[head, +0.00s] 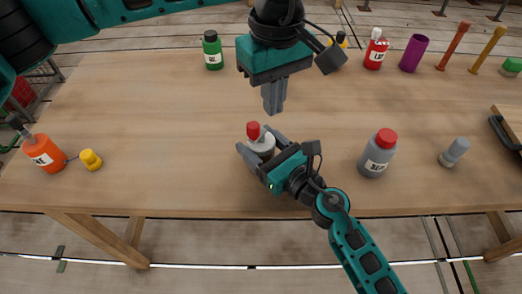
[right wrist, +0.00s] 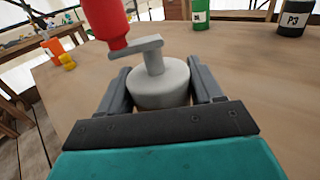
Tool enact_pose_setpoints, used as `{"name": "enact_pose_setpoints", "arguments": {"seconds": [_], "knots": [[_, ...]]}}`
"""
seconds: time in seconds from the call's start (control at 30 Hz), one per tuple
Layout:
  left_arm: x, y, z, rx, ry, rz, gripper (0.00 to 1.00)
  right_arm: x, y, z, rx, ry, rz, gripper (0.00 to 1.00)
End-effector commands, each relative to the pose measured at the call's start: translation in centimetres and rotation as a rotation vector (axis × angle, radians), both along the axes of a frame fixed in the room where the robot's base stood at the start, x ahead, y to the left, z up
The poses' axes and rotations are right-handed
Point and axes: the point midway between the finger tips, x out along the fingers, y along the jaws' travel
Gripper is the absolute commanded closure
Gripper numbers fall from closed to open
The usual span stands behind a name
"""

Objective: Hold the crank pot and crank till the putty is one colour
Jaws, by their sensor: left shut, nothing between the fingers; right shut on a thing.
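The crank pot (head: 262,148) is a pale grey round pot standing on the table. In the right wrist view the pot (right wrist: 158,88) has a grey crank arm (right wrist: 133,50) on a post on top, with a red knob (right wrist: 106,22) at the arm's left end. My right gripper (head: 258,142) is shut on the pot's body, one finger on each side. My left gripper (head: 273,98) points down with its fingers shut and empty, above and behind the pot, apart from the red knob (head: 253,130). The putty is not visible.
A grey bottle with red cap (head: 377,153) and a small grey bottle (head: 454,152) stand to the right. An orange bottle (head: 43,153) and a yellow piece (head: 90,159) are at left. A green bottle (head: 212,50), red bottle (head: 376,50) and purple cup (head: 413,53) stand behind.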

Motion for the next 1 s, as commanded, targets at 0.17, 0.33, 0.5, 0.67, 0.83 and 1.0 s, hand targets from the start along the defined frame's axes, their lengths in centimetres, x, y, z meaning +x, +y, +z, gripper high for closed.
{"name": "enact_pose_setpoints", "arguments": {"seconds": [0.17,0.33,0.5,0.67,0.83,1.0], "knots": [[0.00,-0.01,-0.02,0.000,0.000,0.000,1.00,-0.03,0.04,-0.04,0.000,0.001,0.001,0.70],[0.00,-0.01,-0.04,0.000,0.000,0.000,1.00,-0.03,0.04,-0.04,0.000,0.001,0.001,0.70],[0.00,-0.01,-0.05,0.000,0.000,0.000,1.00,-0.03,0.04,-0.04,0.000,0.001,0.001,0.26],[0.00,-0.01,-0.05,0.000,0.000,0.000,1.00,-0.03,0.03,-0.03,0.001,0.001,0.001,0.11],[0.00,0.00,-0.05,0.000,0.000,0.000,1.00,-0.02,0.02,-0.02,0.000,0.000,0.000,0.05],[0.00,0.00,-0.05,0.000,0.000,0.000,1.00,-0.14,-0.11,-0.04,-0.001,0.001,0.000,0.05]]}}
